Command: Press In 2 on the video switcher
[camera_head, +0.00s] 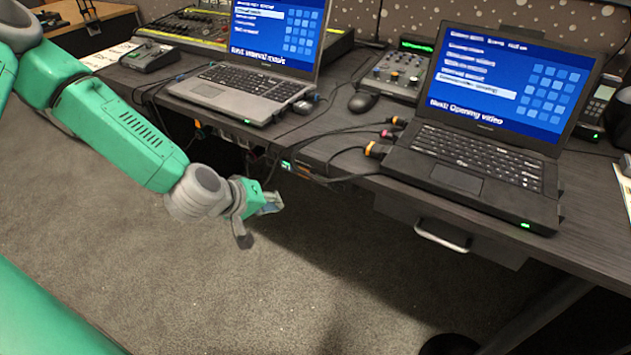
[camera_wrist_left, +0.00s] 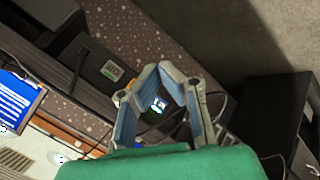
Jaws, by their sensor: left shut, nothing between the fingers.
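A grey panel with small knobs and buttons (camera_head: 398,72) stands between the two laptops in the head view and looks like the video switcher. Its button labels are too small to read, so I cannot tell which is In 2. My left gripper (camera_head: 260,222) hangs in front of the desk's front edge, over the carpet, well apart from the panel. In the left wrist view its fingertips (camera_wrist_left: 159,74) come together with nothing between them. My right gripper is out of view.
A grey laptop (camera_head: 238,82) and a black laptop (camera_head: 470,150) stand open on the desk. Cables (camera_head: 330,150) hang over the front edge near my gripper. A mouse (camera_head: 362,102) lies by the panel. A mixing console (camera_head: 200,25) and a small black box (camera_head: 150,56) stand at left.

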